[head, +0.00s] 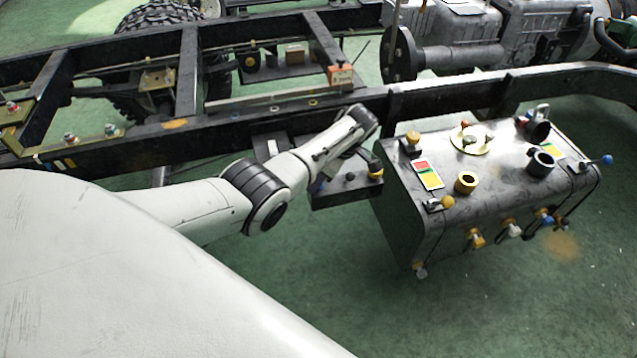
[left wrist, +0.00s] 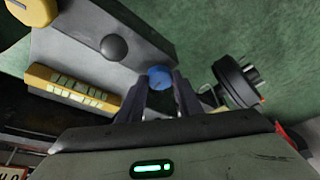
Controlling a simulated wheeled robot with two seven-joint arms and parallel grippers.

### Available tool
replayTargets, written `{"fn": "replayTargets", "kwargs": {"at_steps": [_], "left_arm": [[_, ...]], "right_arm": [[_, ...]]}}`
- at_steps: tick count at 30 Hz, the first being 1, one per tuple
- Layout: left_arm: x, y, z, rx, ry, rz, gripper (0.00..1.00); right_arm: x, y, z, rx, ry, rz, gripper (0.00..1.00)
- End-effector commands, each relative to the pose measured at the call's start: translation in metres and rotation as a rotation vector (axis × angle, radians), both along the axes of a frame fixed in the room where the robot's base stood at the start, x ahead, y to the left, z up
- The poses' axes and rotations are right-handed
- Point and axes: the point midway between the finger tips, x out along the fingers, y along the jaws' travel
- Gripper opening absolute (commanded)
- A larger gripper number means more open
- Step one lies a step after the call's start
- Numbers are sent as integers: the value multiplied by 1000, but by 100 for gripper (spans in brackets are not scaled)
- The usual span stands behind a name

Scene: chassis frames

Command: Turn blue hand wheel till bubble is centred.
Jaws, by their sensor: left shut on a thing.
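The blue hand wheel (left wrist: 160,76) is between the fingertips of my left gripper (left wrist: 158,88) in the left wrist view. The fingers are shut on it, one on each side, and partly hide it. It sits at the edge of a grey box (left wrist: 75,38) that has a dark round knob. In the head view my left arm reaches over to this small dark box (head: 345,196) beside the chassis rail, and the wrist hides the fingers. I cannot make out a bubble in either view. My right gripper is not in view.
A yellow bar with pale marks (left wrist: 72,91) lies left of the fingers, and a black cylindrical part (left wrist: 240,80) stands to the right. A large dark tank (head: 480,185) with several knobs and fittings is right of my arm. The black chassis rail (head: 230,118) runs behind.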

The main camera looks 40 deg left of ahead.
Motion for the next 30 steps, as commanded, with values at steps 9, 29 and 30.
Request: {"fn": "replayTargets", "kwargs": {"at_steps": [9, 29, 30], "left_arm": [[0, 3, -1, 5, 3, 102, 10], [0, 3, 0, 5, 2, 114, 50], [0, 3, 0, 5, 2, 114, 50]], "right_arm": [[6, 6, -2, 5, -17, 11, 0], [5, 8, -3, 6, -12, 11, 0], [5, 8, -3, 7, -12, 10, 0]]}}
